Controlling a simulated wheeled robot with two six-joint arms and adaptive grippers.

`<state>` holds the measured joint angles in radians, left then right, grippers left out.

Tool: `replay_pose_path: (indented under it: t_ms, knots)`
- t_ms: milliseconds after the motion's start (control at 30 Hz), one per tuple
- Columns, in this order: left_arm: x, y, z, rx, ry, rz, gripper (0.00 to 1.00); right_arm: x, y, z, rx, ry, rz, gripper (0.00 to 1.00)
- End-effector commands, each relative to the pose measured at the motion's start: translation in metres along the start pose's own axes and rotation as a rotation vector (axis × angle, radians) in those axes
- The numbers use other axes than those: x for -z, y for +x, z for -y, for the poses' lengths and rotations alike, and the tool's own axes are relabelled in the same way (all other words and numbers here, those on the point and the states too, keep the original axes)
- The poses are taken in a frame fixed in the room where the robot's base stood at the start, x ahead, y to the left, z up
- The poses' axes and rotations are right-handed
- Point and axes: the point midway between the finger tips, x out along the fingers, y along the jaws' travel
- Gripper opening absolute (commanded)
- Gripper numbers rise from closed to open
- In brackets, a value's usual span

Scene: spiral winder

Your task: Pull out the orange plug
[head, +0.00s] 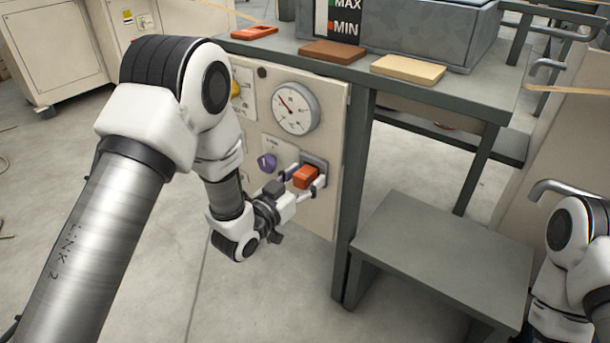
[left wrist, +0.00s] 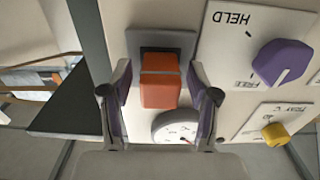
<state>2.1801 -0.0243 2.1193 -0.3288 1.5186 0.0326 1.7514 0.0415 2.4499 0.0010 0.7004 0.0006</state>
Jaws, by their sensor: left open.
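The orange plug (head: 306,177) sits in a dark socket on the front of the beige panel (head: 325,222), below and right of the gauge. In the left wrist view the plug (left wrist: 160,83) stands out from a grey plate (left wrist: 185,42), with a pale line across it. My left gripper (head: 305,182) is at the panel with its jaws open. Its fingers (left wrist: 162,78) stand on either side of the plug, with a visible gap on each side in the wrist view. My right gripper is out of the picture; only part of my right arm shows at the right edge.
A purple knob (head: 267,161) is left of the plug; its plate reads HELD in the left wrist view (left wrist: 282,63). A round gauge (head: 296,109) and yellow knob (head: 235,88) are above. A grey step (head: 440,250) stands right of the panel. Open floor lies in front.

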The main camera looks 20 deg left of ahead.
Motion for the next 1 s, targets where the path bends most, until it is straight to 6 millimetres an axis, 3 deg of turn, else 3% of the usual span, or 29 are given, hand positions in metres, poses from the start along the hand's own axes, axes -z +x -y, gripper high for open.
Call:
replay_pose_path:
  t_ms: [767, 933, 1000]
  knots:
    - [-0.0004, -0.0001, 0.0, 0.0, 0.0, 0.0, 0.6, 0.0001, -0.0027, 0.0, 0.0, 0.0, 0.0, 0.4]
    - [-0.0004, -0.0001, 0.0, 0.0, 0.0, 0.0, 0.04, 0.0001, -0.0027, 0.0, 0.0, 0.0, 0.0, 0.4]
    - [-0.0003, 0.0, 0.0, 0.0, 0.0, 0.0, 0.0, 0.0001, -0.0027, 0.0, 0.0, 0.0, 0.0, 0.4]
